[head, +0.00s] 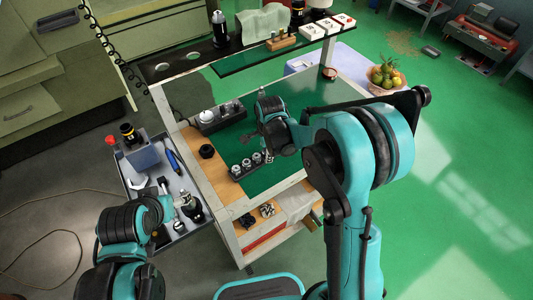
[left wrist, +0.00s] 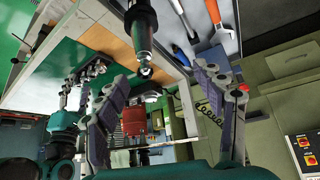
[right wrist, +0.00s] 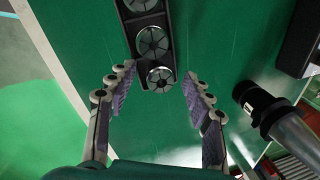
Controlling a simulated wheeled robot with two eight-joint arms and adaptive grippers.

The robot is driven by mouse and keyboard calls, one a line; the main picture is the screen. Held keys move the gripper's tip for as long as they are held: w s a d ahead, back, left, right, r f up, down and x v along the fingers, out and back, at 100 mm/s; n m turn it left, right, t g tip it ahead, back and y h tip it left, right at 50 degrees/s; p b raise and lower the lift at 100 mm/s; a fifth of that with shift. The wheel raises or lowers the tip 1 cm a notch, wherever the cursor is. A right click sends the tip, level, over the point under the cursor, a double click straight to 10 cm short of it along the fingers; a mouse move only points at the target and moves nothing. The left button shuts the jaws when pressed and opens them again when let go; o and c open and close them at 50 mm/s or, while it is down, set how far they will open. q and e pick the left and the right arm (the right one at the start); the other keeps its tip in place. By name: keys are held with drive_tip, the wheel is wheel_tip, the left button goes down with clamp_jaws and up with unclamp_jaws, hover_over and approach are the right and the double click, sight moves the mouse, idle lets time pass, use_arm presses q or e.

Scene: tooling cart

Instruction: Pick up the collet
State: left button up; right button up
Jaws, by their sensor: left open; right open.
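In the right wrist view, several round, slotted metal collets sit in a dark rack (right wrist: 140,22). The nearest collet (right wrist: 160,77) is at the rack's near end, between the fingertips of my open right gripper (right wrist: 158,78). I cannot tell how far below them it is. In the head view, the rack (head: 237,174) stands on the green cart top, and my right gripper (head: 268,150) is over its far end. My left gripper (left wrist: 160,82) is open and empty; a black and metal tool holder (left wrist: 143,30) shows ahead of its fingers.
A second rack with tool parts (head: 208,127) and a black round part (head: 207,151) stand on the cart (head: 310,98). A grey side tray (head: 140,176) holds tools under my left arm. A raised shelf (head: 190,61) runs along the back.

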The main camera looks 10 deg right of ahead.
clamp_jaws()
drive_tip(key=shift+r, duration=0.1)
wheel_tip(320, 180, up, 4)
drive_tip(key=shift+r+p, duration=0.1)
drive_tip(key=shift+p, duration=0.7)
drive_tip(key=s+d+r+p, duration=0.2)
drive_tip(key=s+r, duration=0.4)
drive_tip(key=s, duration=0.5)
drive_tip(key=shift+s+d+r+p, duration=0.2)
drive_tip(key=shift+d+r+p, duration=0.05)
drive_tip(key=shift+r+p, duration=0.1)
drive_tip(key=shift+f, duration=0.1)
